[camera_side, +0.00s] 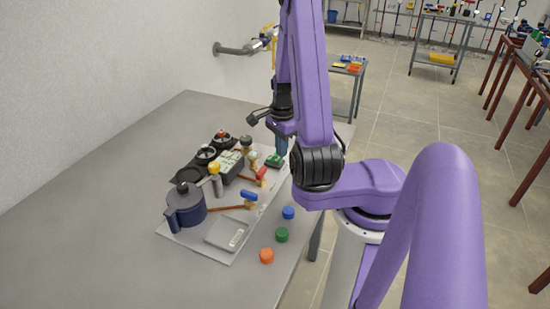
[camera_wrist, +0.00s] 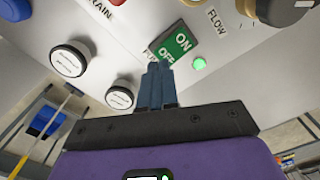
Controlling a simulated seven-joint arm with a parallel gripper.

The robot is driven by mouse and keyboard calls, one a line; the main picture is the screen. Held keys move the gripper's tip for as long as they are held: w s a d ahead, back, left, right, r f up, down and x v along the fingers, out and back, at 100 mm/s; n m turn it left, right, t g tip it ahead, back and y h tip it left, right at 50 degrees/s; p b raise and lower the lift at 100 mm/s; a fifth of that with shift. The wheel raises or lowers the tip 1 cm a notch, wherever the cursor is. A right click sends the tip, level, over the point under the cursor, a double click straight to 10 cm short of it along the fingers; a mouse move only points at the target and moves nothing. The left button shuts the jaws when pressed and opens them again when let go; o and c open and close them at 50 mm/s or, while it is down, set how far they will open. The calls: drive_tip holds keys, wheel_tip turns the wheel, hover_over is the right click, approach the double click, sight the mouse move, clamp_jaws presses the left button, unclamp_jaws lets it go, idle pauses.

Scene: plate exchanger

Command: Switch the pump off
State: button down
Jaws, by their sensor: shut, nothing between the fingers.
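The pump switch is a green rocker (camera_wrist: 176,44) marked ON and OFF, on a light panel in the wrist view. It also shows as a small green block (camera_side: 274,160) in the side view. A small round green light (camera_wrist: 199,63) glows beside it. My gripper (camera_wrist: 159,68) is shut and empty. Its fingertips are right at the OFF end and cover part of the lettering; I cannot tell whether they touch it. In the side view my gripper (camera_side: 281,150) points down at the switch, largely behind my arm.
On the panel stand a dark pot (camera_side: 186,207), a blue-handled valve (camera_side: 249,195) and a red-handled valve (camera_side: 261,174). Loose coloured caps (camera_side: 282,234) lie in front.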

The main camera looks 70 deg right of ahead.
sight(278, 160)
drive_tip(key=shift+f, duration=0.95)
idle(0.5)
wheel_tip(278, 160, up, 7)
idle(1.0)
drive_tip(key=shift+w+a+r+n, duration=0.2)
drive_tip(key=shift+w+n, duration=0.1)
drive_tip(key=shift+w, duration=0.2)
drive_tip(key=w+a+r+n, duration=0.2)
drive_tip(key=w+a+n, duration=0.2)
drive_tip(key=a+n, duration=0.45)
drive_tip(key=w+a+r+n, duration=0.3)
drive_tip(key=a+n, duration=0.4)
drive_tip(key=n, duration=0.2)
drive_tip(key=s+a+r+n, duration=0.1)
drive_tip(key=s+a+n, duration=0.2)
drive_tip(key=s+n, duration=0.6)
drive_tip(key=s+a+r+n, duration=0.2)
drive_tip(key=s+a+n, duration=0.2)
drive_tip(key=s+n, duration=0.5)
drive_tip(key=shift+s, duration=0.95)
